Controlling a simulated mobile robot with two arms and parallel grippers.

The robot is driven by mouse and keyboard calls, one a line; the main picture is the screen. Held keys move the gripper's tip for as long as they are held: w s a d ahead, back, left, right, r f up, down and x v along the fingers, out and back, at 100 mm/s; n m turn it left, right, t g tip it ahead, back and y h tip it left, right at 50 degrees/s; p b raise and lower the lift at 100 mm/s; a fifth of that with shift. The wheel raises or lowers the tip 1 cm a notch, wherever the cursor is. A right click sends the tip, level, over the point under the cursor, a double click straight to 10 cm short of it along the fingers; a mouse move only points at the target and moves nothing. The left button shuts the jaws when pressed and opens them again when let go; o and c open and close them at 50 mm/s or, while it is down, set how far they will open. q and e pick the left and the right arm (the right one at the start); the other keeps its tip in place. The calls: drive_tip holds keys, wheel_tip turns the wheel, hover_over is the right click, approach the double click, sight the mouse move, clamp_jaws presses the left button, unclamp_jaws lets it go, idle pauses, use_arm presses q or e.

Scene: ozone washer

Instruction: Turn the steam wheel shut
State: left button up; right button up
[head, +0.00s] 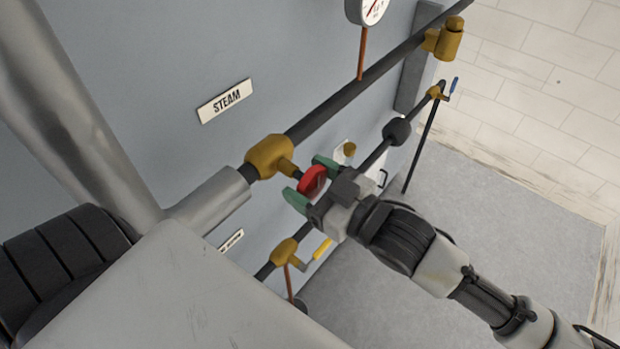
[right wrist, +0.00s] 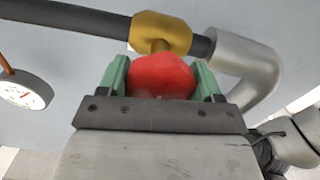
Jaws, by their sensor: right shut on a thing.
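The red steam wheel (head: 312,181) sits on a brass valve (head: 268,156) on the dark upper pipe, beside the STEAM label (head: 224,101). My right gripper (head: 311,183) has its green fingers on both sides of the wheel and is shut on it. The right wrist view shows the wheel (right wrist: 161,76) between the two green fingers (right wrist: 161,80), with the brass valve body (right wrist: 161,32) just beyond it. My left gripper is not in view.
A round gauge (head: 367,10) stands on a copper stem above the pipe. A lower pipe carries a brass valve with a yellow lever (head: 322,249) close below my right gripper. A blue-handled valve (head: 454,85) is farther right. Grey floor (head: 480,230) lies open at right.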

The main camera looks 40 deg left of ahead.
drive_tip(key=shift+f, duration=0.1)
drive_tip(key=o, duration=0.9)
drive_tip(key=shift+o, duration=0.2)
drive_tip(key=shift+d, duration=0.1)
drive_tip(key=shift+d, duration=0.25)
drive_tip(key=d+b, duration=0.4)
drive_tip(key=d, duration=0.6)
drive_tip(key=shift+s, duration=0.45)
